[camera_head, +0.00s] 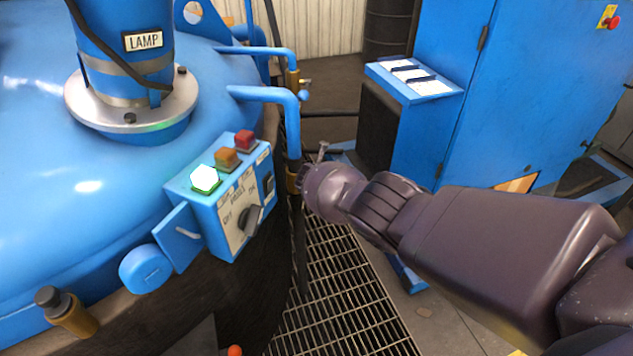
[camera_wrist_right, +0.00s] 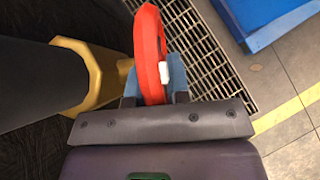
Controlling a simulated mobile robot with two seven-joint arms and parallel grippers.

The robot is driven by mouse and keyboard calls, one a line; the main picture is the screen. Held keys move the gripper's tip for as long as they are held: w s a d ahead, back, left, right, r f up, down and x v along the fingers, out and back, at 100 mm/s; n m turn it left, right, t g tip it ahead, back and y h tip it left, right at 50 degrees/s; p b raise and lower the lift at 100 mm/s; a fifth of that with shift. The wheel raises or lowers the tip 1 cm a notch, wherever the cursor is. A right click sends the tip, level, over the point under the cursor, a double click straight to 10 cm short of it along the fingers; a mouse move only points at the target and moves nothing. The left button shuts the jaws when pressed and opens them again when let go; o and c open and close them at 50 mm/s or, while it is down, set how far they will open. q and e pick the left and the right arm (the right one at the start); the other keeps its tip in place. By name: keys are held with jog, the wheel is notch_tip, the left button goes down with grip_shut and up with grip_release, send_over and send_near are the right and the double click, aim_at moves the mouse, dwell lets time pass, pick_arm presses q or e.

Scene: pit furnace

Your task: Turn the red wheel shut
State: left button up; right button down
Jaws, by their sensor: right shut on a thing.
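The red wheel (camera_wrist_right: 148,42) is seen edge-on in the right wrist view, with a small white mark on its rim. It stands beside a yellow fitting (camera_wrist_right: 100,78) on a dark pipe. My right gripper (camera_wrist_right: 155,88) is shut on the rim, with a blue finger on each side of it. In the head view my right arm reaches in from the right to the pipes beside the blue vessel. There its own wrist hides the fingers and the wheel. My left gripper is not in view.
The blue furnace vessel (camera_head: 60,215) fills the left, with a control box (camera_head: 215,225) carrying lamps and a knob. Blue pipes (camera_head: 270,95) run down beside my right wrist. A blue cabinet (camera_head: 540,90) stands at the right. Metal grating (camera_head: 340,300) covers the floor between.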

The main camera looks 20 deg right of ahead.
jog(key=c, duration=1.1)
grip_release()
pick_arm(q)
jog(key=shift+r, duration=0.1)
pick_arm(e)
jog(key=shift+s+a+r+p, duration=0.15)
jog(key=shift+s+r+p, duration=0.05)
jog(key=shift+r+p, duration=0.3)
jog(key=p+v, duration=0.3)
jog(key=shift+r, duration=0.3)
pick_arm(q)
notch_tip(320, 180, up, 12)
jog(key=p, duration=0.8)
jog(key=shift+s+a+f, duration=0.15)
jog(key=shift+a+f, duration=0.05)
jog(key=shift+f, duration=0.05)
pick_arm(e)
jog(key=v, duration=0.6)
jog(key=shift+s+a+f, duration=0.15)
jog(key=shift+s+f, duration=0.05)
jog(key=shift+s, duration=0.2)
